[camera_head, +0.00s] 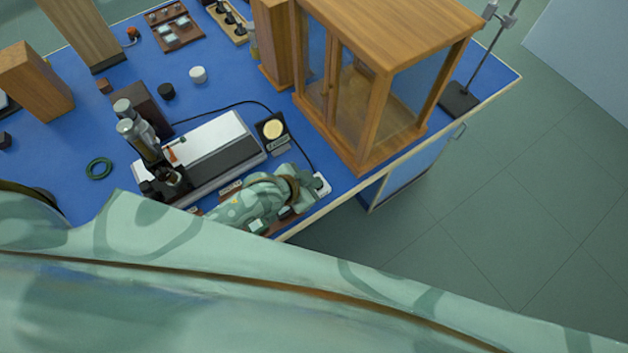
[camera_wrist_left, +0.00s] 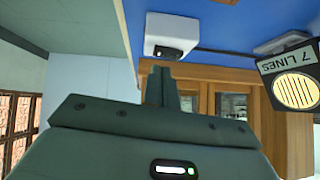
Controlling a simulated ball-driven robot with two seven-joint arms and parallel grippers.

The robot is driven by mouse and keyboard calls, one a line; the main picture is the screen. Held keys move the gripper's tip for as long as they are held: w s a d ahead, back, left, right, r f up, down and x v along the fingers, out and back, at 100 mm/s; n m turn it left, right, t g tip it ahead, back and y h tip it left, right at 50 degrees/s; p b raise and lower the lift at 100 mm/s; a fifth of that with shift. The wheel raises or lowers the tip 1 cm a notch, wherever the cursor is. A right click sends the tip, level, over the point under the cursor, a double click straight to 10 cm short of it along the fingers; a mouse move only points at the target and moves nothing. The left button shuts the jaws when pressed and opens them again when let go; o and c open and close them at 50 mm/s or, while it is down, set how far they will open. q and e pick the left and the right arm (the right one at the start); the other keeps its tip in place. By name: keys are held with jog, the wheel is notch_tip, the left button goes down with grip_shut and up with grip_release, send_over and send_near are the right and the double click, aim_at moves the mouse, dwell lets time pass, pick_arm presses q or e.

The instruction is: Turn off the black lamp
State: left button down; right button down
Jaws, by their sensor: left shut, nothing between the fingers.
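The head view shows a black panel (camera_head: 272,130) with a round cream face beside the white and grey bench instrument (camera_head: 200,155). It also shows in the left wrist view, labelled "7 LINES" (camera_wrist_left: 295,88). I cannot tell which part is the black lamp itself. A black cable runs past the panel to a small white box (camera_head: 322,183) at the table's front edge. The wrist view shows a white box with a dark switch-like front (camera_wrist_left: 172,36). My left gripper (camera_head: 306,188) is shut and empty, its fingertips (camera_wrist_left: 165,68) close to this box; contact is unclear. My right gripper is out of view.
A wooden glass-sided cabinet (camera_head: 385,100) stands right of the white box. A metal stand (camera_head: 460,97) is at the right corner. A dark green ring (camera_head: 99,168) and small knobs lie on the blue table. The floor to the right is clear.

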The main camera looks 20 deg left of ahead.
pick_arm(q)
notch_tip(320, 180, up, 4)
jog(key=p, duration=0.3)
jog(key=shift+s+d+p, duration=0.1)
jog(key=shift+d+p, duration=0.05)
jog(key=shift+p, duration=0.15)
jog(key=p+v, duration=0.1)
jog(key=v, duration=0.8)
jog(key=shift+s+f, duration=0.2)
jog(key=shift+s, duration=0.15)
